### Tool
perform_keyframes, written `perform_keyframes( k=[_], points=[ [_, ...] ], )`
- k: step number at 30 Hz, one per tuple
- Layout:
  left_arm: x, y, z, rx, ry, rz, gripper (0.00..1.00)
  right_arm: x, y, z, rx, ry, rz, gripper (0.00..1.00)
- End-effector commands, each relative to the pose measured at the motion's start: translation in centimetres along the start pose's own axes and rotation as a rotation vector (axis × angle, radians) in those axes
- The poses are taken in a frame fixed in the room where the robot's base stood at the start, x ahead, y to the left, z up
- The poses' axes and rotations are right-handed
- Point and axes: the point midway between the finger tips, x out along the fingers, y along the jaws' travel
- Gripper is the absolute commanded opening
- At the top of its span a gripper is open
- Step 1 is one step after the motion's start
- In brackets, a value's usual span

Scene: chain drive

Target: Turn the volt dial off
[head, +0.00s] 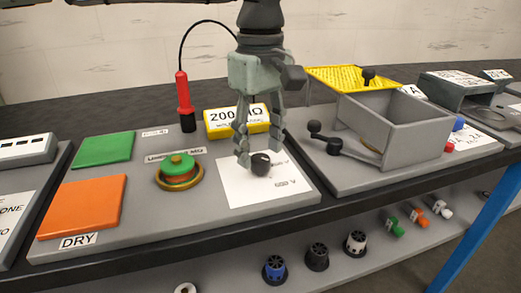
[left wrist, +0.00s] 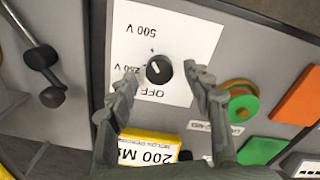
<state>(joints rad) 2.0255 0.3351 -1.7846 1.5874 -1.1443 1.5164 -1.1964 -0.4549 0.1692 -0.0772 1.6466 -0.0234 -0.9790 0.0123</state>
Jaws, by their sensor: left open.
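The volt dial is a round black knob (head: 261,164) on a white card (head: 240,190) on the grey panel. The left wrist view shows the knob (left wrist: 159,69) with a short white pointer mark, among upside-down labels "500 V", "250 V" and "OFF". I cannot tell for certain which label the mark points to. My left gripper (head: 260,152) is open, pointing down over the knob. In the left wrist view its two fingertips (left wrist: 163,76) lie either side of the knob, apart from it. My right gripper is not in view.
A red-handled probe (head: 183,92), a yellow "200 MΩ" box (head: 222,122) and a green-topped button (head: 178,165) stand nearby. Green (head: 103,150) and orange (head: 82,206) pads lie left. A grey open box (head: 400,130) with a crank (head: 335,146) stands right.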

Motion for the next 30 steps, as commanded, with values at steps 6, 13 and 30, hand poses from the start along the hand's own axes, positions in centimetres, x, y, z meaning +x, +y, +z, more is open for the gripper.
perform_keyframes(
  k=[6, 13, 30],
  points=[
    [1.7, 0.0, 0.0, 0.0, 0.0, 0.002, 0.51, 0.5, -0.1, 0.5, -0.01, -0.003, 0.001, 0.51],
    [1.9, 0.0, 0.1, 0.0, -0.001, 0.002, 0.51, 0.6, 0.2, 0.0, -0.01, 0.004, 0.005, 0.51],
    [1.9, 0.0, 0.1, -0.004, -0.002, 0.002, 0.01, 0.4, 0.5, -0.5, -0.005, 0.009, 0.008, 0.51]
  ],
)
